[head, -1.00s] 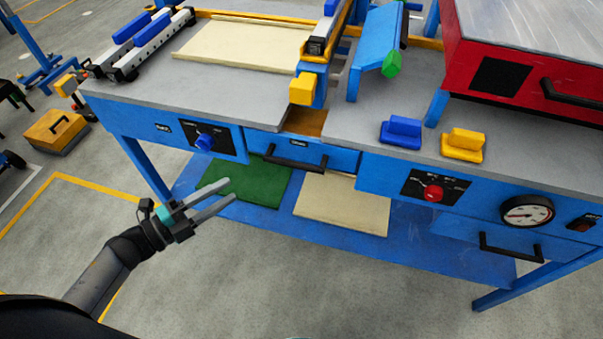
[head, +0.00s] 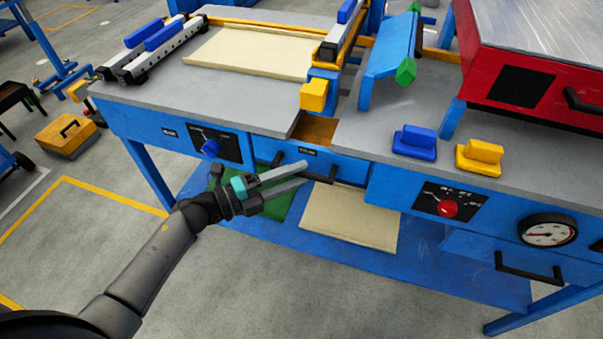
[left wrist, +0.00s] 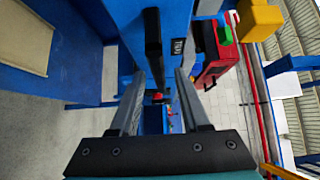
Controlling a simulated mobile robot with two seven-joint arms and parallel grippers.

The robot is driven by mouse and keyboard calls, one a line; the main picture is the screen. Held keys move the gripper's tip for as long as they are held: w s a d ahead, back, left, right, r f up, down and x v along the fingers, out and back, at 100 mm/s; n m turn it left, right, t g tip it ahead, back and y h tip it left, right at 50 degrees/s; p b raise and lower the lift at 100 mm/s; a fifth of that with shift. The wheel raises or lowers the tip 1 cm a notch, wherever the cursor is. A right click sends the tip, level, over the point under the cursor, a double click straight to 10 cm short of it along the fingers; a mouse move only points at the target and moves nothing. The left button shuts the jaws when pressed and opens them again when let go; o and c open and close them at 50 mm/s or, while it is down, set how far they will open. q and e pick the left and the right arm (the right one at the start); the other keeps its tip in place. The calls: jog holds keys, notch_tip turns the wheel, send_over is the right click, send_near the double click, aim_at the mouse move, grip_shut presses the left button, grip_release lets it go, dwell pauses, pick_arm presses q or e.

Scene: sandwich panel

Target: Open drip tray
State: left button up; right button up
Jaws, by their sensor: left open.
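The blue middle drawer front (head: 350,168) has a small label and a black bar handle (head: 325,179). It looks shut under the worktop. A second, lower drawer at the right also has a black bar handle (head: 528,269). The labels are too small to tell which is the drip tray. My left gripper (head: 305,174) is open and empty, with its fingertips in front of the middle handle, overlapping it in the head view. In the left wrist view the handle (left wrist: 153,45) shows between the finger lines, beyond the tips; I see no clear contact. My right gripper is out of view.
A blue knob (head: 211,149) sits left of the middle drawer and a red knob (head: 447,208) right of it. A green sheet and a cream panel (head: 350,217) lie on the lower shelf (head: 425,255). The floor in front of the bench is clear.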

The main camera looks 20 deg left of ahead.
pick_arm(q)
jog(key=shift+x, duration=0.95)
jog(key=shift+c, duration=0.2)
grip_shut()
dwell(0.6)
